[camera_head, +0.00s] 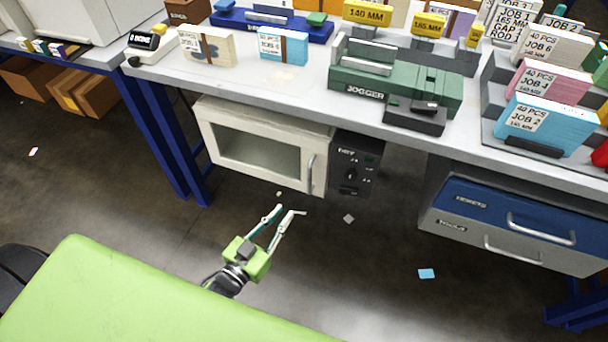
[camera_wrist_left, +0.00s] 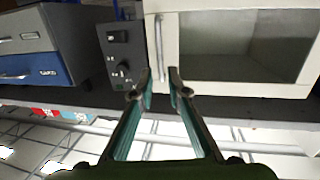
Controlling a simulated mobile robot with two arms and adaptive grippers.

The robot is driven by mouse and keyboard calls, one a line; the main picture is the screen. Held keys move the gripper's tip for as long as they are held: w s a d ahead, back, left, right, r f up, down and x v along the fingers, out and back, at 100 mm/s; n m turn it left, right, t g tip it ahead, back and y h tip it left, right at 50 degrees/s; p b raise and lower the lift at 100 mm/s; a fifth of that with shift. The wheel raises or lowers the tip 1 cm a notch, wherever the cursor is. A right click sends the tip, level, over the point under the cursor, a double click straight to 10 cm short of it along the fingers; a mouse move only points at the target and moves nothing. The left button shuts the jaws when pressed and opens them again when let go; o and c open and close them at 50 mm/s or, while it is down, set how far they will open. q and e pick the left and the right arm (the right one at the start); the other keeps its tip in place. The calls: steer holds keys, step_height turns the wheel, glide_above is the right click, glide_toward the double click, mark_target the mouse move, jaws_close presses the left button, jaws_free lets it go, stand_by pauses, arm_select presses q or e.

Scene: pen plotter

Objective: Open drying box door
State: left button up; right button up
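The drying box (camera_head: 262,148) is cream-coloured and hangs under the table. Its door with a dark window (camera_head: 252,160) looks shut. A vertical metal handle (camera_head: 311,174) is at the door's right edge, beside a dark control panel (camera_head: 357,165). My left gripper (camera_head: 292,210) is open and empty, below and in front of the handle. In the left wrist view, which appears upside down, the handle (camera_wrist_left: 159,48) lies just beyond the open fingertips (camera_wrist_left: 160,75), apart from them as far as I can tell. My right gripper is not in view.
The grey table (camera_head: 290,85) above carries card stacks, a green jogger (camera_head: 395,85) and job boxes. Blue table legs (camera_head: 165,140) stand left of the box. A drawer unit (camera_head: 515,222) hangs at the right. The floor below is mostly clear, with a few paper scraps.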

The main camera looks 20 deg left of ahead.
mark_target(308, 177)
arm_select(q)
steer(key=shift+t, duration=0.4)
steer(key=x, duration=0.4)
steer(key=r+b+x, duration=0.1)
steer(key=x, duration=0.3)
steer(key=r+x, duration=0.1)
steer(key=x, duration=0.4)
steer(key=shift+d, duration=0.15)
steer(key=shift+w+d+b, duration=0.2)
steer(key=shift+w+b, duration=0.15)
steer(key=shift+w, duration=0.35)
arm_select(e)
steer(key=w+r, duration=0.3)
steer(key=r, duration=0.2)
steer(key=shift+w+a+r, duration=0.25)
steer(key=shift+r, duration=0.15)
arm_select(q)
jaws_close()
